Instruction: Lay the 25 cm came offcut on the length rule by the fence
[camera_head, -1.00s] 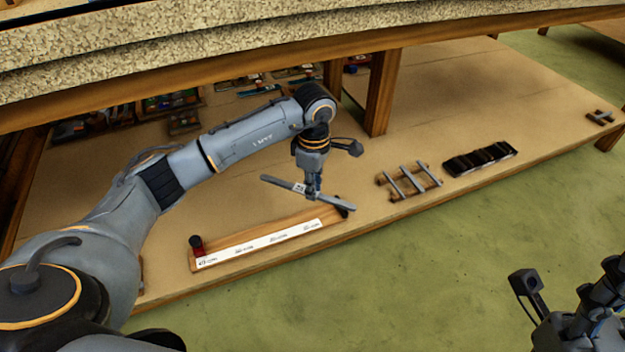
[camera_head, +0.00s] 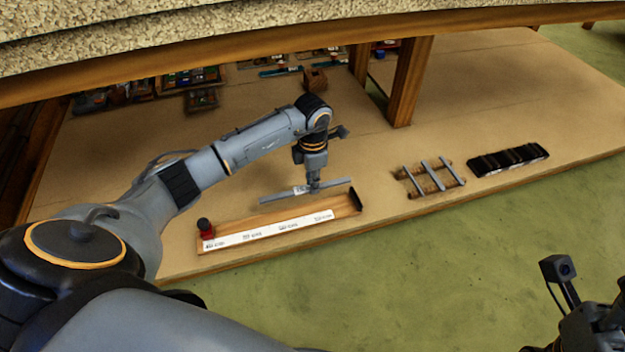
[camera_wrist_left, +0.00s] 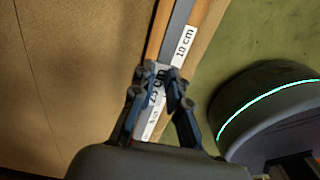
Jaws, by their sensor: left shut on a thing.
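My left gripper (camera_head: 312,188) is shut on a grey came strip (camera_head: 276,197) near its middle, where a white tag sits. In the left wrist view, the strip (camera_wrist_left: 181,25) runs up from between the fingers (camera_wrist_left: 158,92), and the tag reads about 25 cm. The strip is roughly in line with the length rule (camera_head: 265,234), over or just behind its back edge; whether it touches is unclear. The rule has a wooden bed, a white marked scale, and a dark upright piece (camera_head: 358,196) at its right end. My right gripper (camera_head: 592,325) is cut off, its fingers hidden.
A red block with a black knob (camera_head: 205,228) stands at the rule's left end. Right of the rule lie a rack with grey bars (camera_head: 432,178) and a black slotted tray (camera_head: 508,159). A wooden post (camera_head: 409,80) stands behind. Bench left of the rule is clear.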

